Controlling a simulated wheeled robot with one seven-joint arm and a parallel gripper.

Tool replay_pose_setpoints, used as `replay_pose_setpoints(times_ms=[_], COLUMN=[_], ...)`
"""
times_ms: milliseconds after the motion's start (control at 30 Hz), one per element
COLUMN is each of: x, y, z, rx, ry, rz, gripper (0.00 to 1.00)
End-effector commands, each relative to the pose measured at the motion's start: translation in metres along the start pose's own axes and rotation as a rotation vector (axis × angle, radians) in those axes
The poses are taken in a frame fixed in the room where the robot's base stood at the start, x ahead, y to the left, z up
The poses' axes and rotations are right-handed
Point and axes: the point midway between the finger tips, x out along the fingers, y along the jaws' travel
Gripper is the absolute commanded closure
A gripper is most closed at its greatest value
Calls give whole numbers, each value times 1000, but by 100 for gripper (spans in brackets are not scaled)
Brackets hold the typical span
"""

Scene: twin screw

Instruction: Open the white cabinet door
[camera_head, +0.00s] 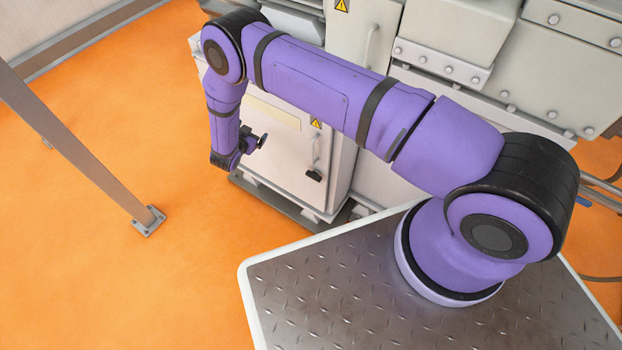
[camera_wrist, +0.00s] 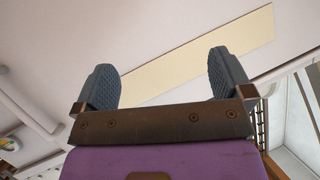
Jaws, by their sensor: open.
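The white cabinet door (camera_head: 283,168) is at the centre left in the head view, below my raised arm. It looks shut, though my arm hides part of its upper edge. Its upright handle (camera_head: 316,150) is near its right edge, with a black latch (camera_head: 314,175) below. My gripper (camera_head: 263,141) is in front of the door, left of the handle and apart from it. In the wrist view my gripper (camera_wrist: 163,84) is open with nothing between its fingers. The white door face (camera_wrist: 150,40) lies behind them, and a white handle bar (camera_wrist: 28,117) is at left.
A cream strip (camera_head: 272,112) is on the door's upper part; it also shows in the wrist view (camera_wrist: 190,58). A slanting metal post (camera_head: 85,140) stands on the orange floor at left. Open floor (camera_head: 130,260) lies before the cabinet. A metal-topped platform (camera_head: 330,290) is below my arm.

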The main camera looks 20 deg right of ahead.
Motion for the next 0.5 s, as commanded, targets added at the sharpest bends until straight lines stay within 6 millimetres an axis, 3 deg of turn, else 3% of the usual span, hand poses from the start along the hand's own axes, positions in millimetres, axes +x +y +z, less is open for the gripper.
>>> replay_pose_setpoints(times_ms=[33, 200, 400, 500], x=[-1, -8, -23, -30], y=[22, 93, 178, 209], z=[23, 80, 127, 141], rx=[-20, -79, -160, -193], ry=[29, 155, 304, 361], rz=[27, 113, 195, 222], gripper=[2, 2, 2, 2])
